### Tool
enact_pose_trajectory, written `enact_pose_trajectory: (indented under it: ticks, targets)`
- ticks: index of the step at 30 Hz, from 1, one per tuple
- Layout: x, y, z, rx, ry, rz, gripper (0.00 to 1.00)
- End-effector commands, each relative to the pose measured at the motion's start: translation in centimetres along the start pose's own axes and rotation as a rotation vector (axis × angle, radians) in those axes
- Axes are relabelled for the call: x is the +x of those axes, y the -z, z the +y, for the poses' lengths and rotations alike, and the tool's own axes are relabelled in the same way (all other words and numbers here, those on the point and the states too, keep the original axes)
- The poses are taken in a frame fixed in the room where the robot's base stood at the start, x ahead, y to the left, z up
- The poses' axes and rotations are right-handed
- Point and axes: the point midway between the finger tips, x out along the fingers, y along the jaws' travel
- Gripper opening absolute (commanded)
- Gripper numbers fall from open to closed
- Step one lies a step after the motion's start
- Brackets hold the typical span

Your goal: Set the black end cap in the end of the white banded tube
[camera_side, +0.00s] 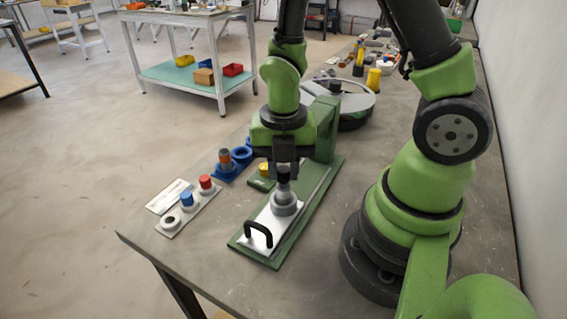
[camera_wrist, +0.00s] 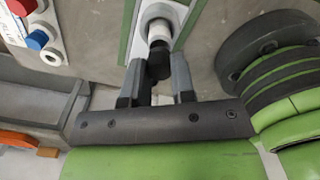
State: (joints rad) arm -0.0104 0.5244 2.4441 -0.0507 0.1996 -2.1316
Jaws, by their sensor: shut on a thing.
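My gripper (camera_side: 284,163) points down over the green jig and is shut on the black end cap (camera_side: 284,188). The cap also shows between the fingers in the wrist view (camera_wrist: 159,64). A pale, upright tube (camera_side: 285,206) stands on the jig's light plate directly below the cap; it also shows in the wrist view (camera_wrist: 158,28). The cap is in line with the tube or very close to it. The fingers hide part of the cap, and I cannot tell whether it is seated or just above. I cannot make out the tube's bands clearly.
The green jig (camera_side: 244,243) has a black handle (camera_side: 258,233) at its near end and a green upright behind my gripper. To the left are a pale rack (camera_side: 178,227) with red and blue pieces and a blue holder (camera_side: 228,174).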

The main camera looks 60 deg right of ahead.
Motion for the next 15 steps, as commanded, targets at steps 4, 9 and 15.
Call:
enact_pose_trajectory:
  ticks: [4, 9, 15]
  targets:
    - [0.56, 0.02, -0.03, 0.000, 0.002, 0.001, 0.02]
    - [1.03, 0.02, -0.03, -0.001, 0.001, 0.001, 0.02]
    - [1.05, 0.01, -0.02, -0.001, 0.000, 0.000, 0.02]
